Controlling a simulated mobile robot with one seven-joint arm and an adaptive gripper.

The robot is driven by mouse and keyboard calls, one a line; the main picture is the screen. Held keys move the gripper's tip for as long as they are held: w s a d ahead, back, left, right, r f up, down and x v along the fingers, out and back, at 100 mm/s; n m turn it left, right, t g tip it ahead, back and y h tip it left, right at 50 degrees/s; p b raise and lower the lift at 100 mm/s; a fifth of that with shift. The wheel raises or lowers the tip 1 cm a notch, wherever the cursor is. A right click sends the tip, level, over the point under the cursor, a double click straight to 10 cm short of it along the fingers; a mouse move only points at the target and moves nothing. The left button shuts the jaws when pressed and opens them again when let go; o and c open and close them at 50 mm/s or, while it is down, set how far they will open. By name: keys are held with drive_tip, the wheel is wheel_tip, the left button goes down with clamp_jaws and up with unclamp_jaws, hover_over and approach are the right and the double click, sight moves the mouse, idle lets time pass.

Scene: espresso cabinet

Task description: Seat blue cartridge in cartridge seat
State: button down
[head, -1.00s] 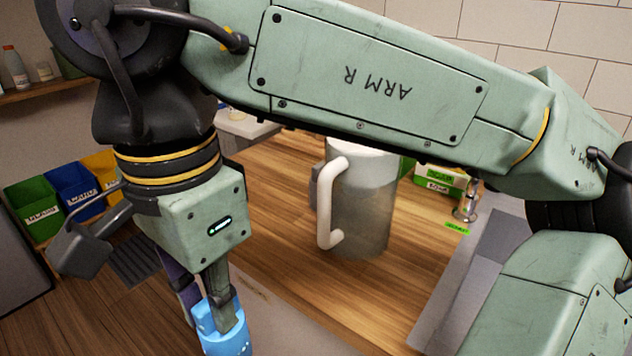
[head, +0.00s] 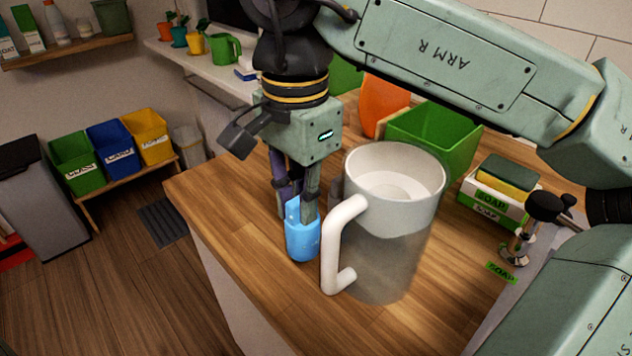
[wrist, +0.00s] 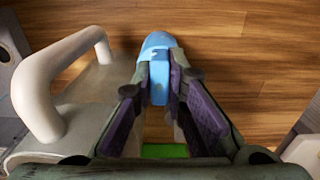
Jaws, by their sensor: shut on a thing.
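The blue cartridge (head: 302,241) hangs upright below my gripper (head: 297,205), which is shut on its upper part. In the head view it appears just left of the white handle of a large pitcher-like vessel (head: 385,260). The wrist view also shows the blue cartridge (wrist: 158,62) between the fingertips of my gripper (wrist: 160,82), with wood planks behind it. I cannot tell whether the cartridge touches the wooden counter (head: 240,215) or is held above it. I cannot make out a cartridge seat in either view.
The vessel's handle (wrist: 70,75) is close on the left in the wrist view. A green bin (head: 435,135), an orange object (head: 383,100) and a soap box (head: 495,200) stand behind and right. The counter's left part is clear. Labelled bins (head: 112,145) stand beyond, at left.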

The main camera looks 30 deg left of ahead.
drive_tip(key=w+f+p, duration=0.1)
drive_tip(key=w, duration=0.1)
drive_tip(key=w+a+f+p, duration=0.1)
drive_tip(key=w, duration=0.1)
drive_tip(key=w+f, duration=0.2)
drive_tip(key=shift+w+a+p, duration=0.1)
drive_tip(key=shift+a+p, duration=0.05)
drive_tip(key=shift+p, duration=0.25)
drive_tip(key=shift+f, duration=0.1)
drive_tip(key=shift+f, duration=0.15)
drive_tip(key=c, duration=1.6)
unclamp_jaws()
